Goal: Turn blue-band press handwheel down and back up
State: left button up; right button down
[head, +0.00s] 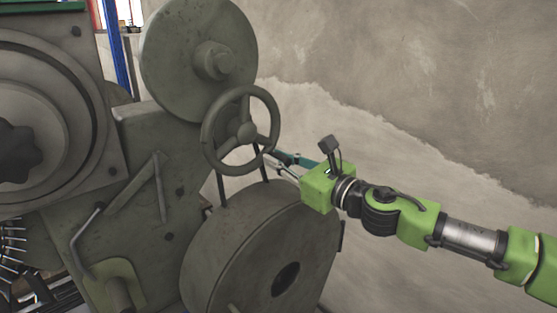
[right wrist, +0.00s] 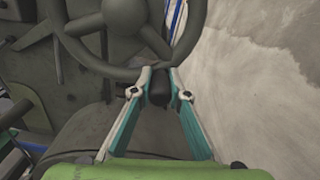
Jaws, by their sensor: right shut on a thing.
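The handwheel (head: 207,128) is a dark grey-green ring with spokes and a hub, mounted on the front of the press (head: 140,140). My right gripper (head: 270,160) reaches in from the right and is at the wheel's lower right rim. In the right wrist view, its fingertips (right wrist: 160,72) close together at the near rim of the handwheel (right wrist: 95,72), with a dark stub just below the rim between the fingers. The fingers partly hide that spot. No blue band shows clearly on this press. My left gripper is not in view.
A large round drum (head: 225,255) sits below the wheel, and a big disc (head: 185,60) is above it. A bent lever (head: 80,235) stands at lower left. A rough plaster wall (head: 430,70) lies behind; the space right of the press is open.

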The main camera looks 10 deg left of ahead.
jog(key=shift+w+d+r, duration=0.1)
jog(key=shift+r, duration=0.1)
jog(key=c, duration=1.9)
grip_release()
jog(key=shift+f, duration=0.1)
jog(key=v, duration=1.2)
jog(key=shift+f, duration=0.1)
